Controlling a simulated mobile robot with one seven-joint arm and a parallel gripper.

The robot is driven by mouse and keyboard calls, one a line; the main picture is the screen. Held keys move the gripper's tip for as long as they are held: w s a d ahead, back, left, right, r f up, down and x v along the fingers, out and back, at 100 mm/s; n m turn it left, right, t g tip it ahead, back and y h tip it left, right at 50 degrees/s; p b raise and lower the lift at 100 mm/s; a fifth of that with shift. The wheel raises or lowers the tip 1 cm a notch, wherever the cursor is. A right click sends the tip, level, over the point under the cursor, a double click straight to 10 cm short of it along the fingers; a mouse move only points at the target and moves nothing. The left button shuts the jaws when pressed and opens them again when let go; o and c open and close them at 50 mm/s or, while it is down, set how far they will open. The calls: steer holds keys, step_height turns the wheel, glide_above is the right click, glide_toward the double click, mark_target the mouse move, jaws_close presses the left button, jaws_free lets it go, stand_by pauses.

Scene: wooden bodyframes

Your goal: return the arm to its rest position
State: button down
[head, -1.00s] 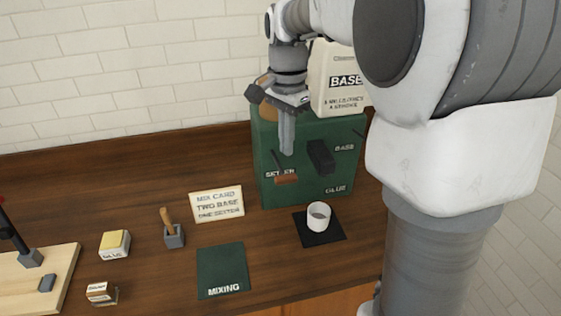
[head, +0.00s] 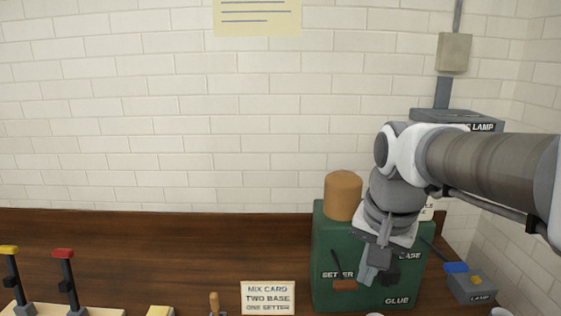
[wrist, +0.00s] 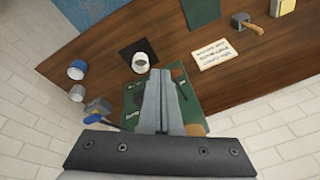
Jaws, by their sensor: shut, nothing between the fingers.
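My gripper (head: 373,262) is in front of the green dispenser box in the head view, pointing down. In the wrist view my gripper (wrist: 158,80) has its two fingers together with nothing between them. My arm reaches in from the right of the head view, bent at the wrist. Behind the gripper, the green box (head: 330,240) carries the labels SETTER, BASE and GLUE. The gripper hides part of its front.
A brown cylinder (head: 343,195) stands on the box. A lamp switch (head: 470,285) is at the right. A mix card (head: 268,298) stands on the counter. A white cup (wrist: 140,62) is on a black mat in the wrist view. Red and yellow-topped clamps (head: 64,280) stand at the left.

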steer(key=s+f+n+t, duration=0.3)
steer(key=s+n, duration=0.3)
steer(key=s, duration=0.4)
steer(key=shift+b, duration=0.3)
steer(key=shift+f, duration=0.1)
